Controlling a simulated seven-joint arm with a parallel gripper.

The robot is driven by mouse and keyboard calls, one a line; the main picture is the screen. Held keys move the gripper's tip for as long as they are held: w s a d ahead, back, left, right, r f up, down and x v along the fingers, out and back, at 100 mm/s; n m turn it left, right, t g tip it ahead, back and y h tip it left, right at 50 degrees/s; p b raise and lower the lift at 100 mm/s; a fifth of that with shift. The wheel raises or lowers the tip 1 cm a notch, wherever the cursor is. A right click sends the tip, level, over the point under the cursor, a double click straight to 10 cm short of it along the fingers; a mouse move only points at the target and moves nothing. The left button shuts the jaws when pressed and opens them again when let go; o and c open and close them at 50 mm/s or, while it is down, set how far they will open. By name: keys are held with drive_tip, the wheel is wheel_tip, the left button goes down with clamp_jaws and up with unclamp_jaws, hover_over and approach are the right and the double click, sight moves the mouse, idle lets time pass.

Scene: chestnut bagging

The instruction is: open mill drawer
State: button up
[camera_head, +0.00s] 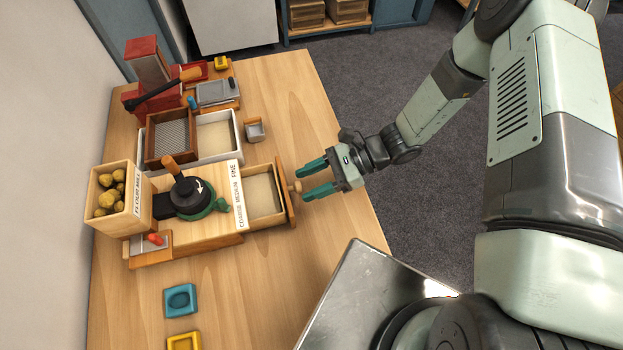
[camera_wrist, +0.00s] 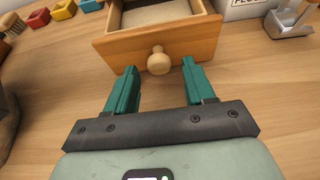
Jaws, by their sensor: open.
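The flour mill (camera_head: 200,200) stands on the wooden table, with a dark round top, a crank knob and a box of chestnuts on its left. Its drawer (camera_head: 264,196) is pulled out to the right, and its pale inside shows. The drawer front (camera_wrist: 165,45) with its round wooden knob (camera_wrist: 159,61) faces me in the wrist view. My gripper (camera_head: 311,178) is open, its two green fingers pointing at the drawer front. In the wrist view the fingers (camera_wrist: 158,82) lie to either side of the knob, with gaps; the knob sits near the fingertips and does not appear gripped.
A white tray with a brown sieve box (camera_head: 170,142) stands behind the mill. A small metal scoop (camera_head: 255,130) lies near the drawer. A red press (camera_head: 150,75) stands at the back. Blue (camera_head: 180,300) and yellow (camera_head: 184,342) moulds lie in front. The table right of the drawer is clear.

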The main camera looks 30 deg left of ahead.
drive_tip(key=v, duration=1)
drive_tip(key=shift+w+d, duration=0.3)
drive_tip(key=shift+r, duration=0.1)
drive_tip(key=w+d+r+n+t+h, duration=0.1)
drive_tip(key=d+r+n+t+h, duration=0.3)
drive_tip(key=r, duration=0.8)
drive_tip(key=w+d+r+n+t+h, duration=0.1)
drive_tip(key=d+r+n+t, duration=0.1)
drive_tip(key=d+r, duration=0.7)
drive_tip(key=s+d+r+n+t+h, duration=0.1)
drive_tip(key=s+d+r+t+h, duration=0.1)
drive_tip(key=s+d+r+t, duration=0.2)
drive_tip(key=s+d+r+n+t+h, duration=0.2)
drive_tip(key=s+d+r+t, duration=0.3)
drive_tip(key=r, duration=0.7)
drive_tip(key=s, duration=0.2)
drive_tip(key=shift+s+r, duration=0.35)
drive_tip(key=shift+s, duration=0.05)
